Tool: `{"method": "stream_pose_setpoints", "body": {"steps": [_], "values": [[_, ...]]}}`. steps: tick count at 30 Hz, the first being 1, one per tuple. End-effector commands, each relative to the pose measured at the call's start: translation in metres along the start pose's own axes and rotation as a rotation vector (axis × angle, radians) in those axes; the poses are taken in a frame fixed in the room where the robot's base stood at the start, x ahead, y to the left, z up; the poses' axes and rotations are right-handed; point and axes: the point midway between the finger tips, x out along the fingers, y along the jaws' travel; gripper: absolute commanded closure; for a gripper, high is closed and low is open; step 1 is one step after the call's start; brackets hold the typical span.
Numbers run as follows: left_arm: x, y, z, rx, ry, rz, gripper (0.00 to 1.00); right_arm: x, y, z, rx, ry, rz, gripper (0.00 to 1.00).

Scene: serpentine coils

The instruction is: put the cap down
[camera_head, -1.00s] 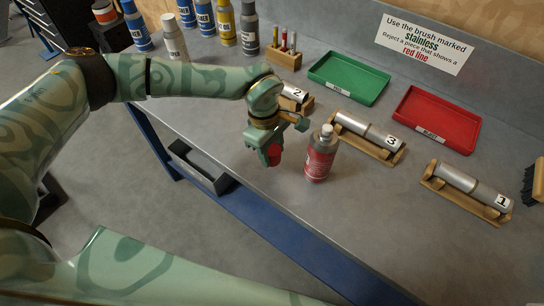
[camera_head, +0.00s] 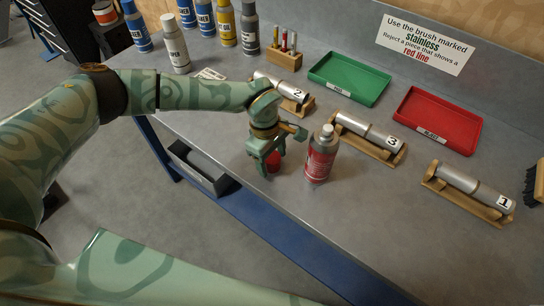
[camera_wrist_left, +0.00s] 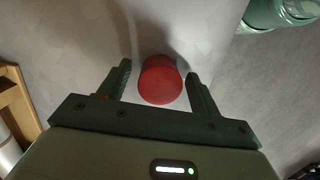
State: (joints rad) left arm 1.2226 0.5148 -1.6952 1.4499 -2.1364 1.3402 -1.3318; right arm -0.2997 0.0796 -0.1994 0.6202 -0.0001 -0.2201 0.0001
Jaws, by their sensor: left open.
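The red cap (camera_head: 274,163) stands on the grey bench top near its front edge, left of the red spray can. In the left wrist view the cap (camera_wrist_left: 160,82) sits between the two fingers, with a visible gap on each side. My left gripper (camera_head: 266,166) is open around it, pointing down at the bench; its fingers also show in the left wrist view (camera_wrist_left: 158,73). The spray can (camera_head: 320,158) stands upright with its pale nozzle uncovered. My right gripper is not in view.
Wooden holders with metal tubes marked 2 (camera_head: 298,94), 3 (camera_head: 391,143) and 1 (camera_head: 502,201) stand behind and right. A green tray (camera_head: 345,97) and a red tray (camera_head: 432,140) lie farther back. Several bottles stand at the back left.

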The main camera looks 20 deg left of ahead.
Motion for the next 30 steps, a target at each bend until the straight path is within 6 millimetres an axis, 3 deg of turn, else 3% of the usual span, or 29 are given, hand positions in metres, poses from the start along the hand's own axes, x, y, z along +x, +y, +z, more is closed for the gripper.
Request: {"method": "stream_pose_setpoints", "body": {"steps": [5, 15, 19, 24, 30], "values": [[-0.011, 0.001, 0.001, 0.001, 0.0, 0.003, 0.36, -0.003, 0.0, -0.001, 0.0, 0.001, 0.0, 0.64], [-0.087, 0.001, 0.0, 0.001, 0.001, 0.004, 0.36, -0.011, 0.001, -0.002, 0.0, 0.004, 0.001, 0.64], [-0.109, 0.001, 0.001, 0.001, 0.0, 0.002, 0.36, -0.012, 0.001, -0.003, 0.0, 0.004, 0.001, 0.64], [-0.122, 0.0, 0.001, 0.002, 0.0, 0.0, 0.36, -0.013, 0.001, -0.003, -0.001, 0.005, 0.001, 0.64], [-0.123, 0.0, 0.001, 0.001, 0.0, 0.0, 0.36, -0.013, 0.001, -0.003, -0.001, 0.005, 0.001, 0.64]]}}
